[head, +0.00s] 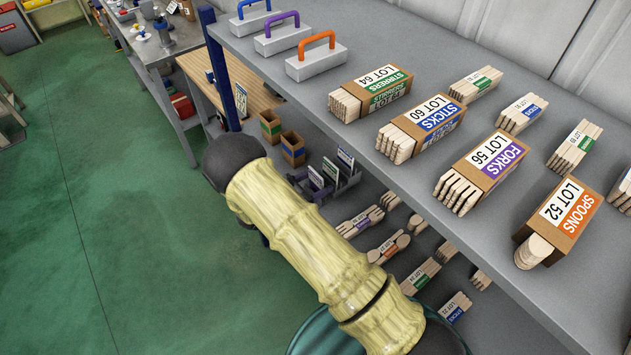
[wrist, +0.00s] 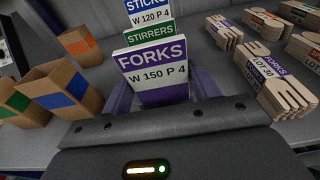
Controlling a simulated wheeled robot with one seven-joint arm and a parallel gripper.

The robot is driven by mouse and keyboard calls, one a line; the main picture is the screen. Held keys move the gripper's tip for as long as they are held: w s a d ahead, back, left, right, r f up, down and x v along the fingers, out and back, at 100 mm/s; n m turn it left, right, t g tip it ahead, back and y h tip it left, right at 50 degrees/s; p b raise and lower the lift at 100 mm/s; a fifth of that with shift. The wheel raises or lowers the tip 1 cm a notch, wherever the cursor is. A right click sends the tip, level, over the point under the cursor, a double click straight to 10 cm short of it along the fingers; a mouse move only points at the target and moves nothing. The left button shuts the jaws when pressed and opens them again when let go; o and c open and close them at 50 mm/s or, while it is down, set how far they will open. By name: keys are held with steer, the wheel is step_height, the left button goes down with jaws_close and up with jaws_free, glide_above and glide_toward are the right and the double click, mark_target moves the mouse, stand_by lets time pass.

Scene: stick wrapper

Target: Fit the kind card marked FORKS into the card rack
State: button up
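The FORKS card (wrist: 158,64), white with a purple band, faces my wrist camera upright, directly in front of my gripper. In the head view this card (head: 315,177) is the nearest of a row at the card rack (head: 349,183). Behind it stand the STIRRERS card (wrist: 150,35) and the STICKS card (wrist: 150,13). The dark body of my gripper fills the bottom of the wrist view, with purplish parts on both sides of the card's lower end. Whether these touch the card is unclear. The card's foot is hidden, so its seating cannot be told.
Open cardboard boxes with blue (wrist: 57,98) and orange (wrist: 78,41) labels stand left of the rack. Bundles of wooden forks (wrist: 270,80) lie to the right. A grey shelf (head: 420,75) with labelled bundles and handled blocks overhangs the rack in the head view.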

steer(key=o, duration=0.3)
steer(key=shift+w+f, duration=0.15)
steer(key=shift+f, duration=0.1)
steer(key=shift+r, duration=0.1)
steer(key=shift+a+r, duration=0.1)
steer(key=shift+a, duration=0.05)
steer(key=b+v, duration=0.3)
steer(key=v, duration=0.9)
steer(key=shift+o, duration=0.5)
